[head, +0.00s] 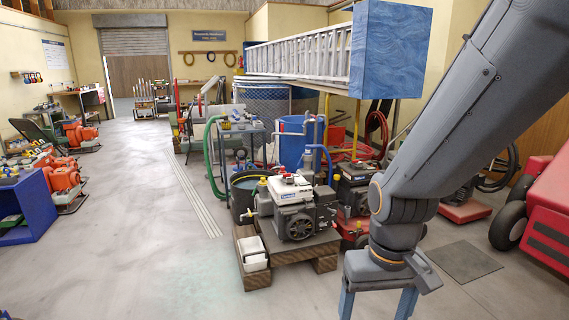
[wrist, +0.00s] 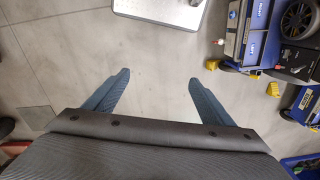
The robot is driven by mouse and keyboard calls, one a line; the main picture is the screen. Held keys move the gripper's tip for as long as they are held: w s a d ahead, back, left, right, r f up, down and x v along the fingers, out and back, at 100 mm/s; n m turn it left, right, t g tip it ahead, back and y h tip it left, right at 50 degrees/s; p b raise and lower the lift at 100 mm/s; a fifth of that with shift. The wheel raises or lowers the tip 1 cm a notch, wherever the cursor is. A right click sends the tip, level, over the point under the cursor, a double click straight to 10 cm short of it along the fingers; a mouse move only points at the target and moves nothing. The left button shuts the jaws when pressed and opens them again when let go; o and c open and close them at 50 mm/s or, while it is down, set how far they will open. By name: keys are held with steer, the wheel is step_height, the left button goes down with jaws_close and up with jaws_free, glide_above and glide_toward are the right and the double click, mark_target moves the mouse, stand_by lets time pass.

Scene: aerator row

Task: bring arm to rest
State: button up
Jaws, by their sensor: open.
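My arm fills the right side of the head view and reaches down to my gripper (head: 379,303), whose blue fingers are cut off by the bottom edge. In the wrist view my gripper (wrist: 157,85) shows two blue fingers spread wide apart. Nothing is between them, only bare grey floor (wrist: 155,120) below. The fingers touch nothing that I can see.
An engine pump (head: 295,208) sits on a wooden pallet (head: 257,277) left of my gripper. A red machine (head: 553,215) stands at the right. A blue bench (head: 27,210) is at the left. The floor aisle (head: 140,210) is clear. A grey plate (wrist: 170,10) lies ahead in the wrist view.

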steer(key=shift+m, duration=0.4)
steer(key=d+r+p, duration=0.1)
steer(key=s+d+r+p, duration=0.1)
steer(key=d+r+p, duration=0.1)
steer(key=shift+r, duration=0.25)
steer(key=shift+a, duration=0.1)
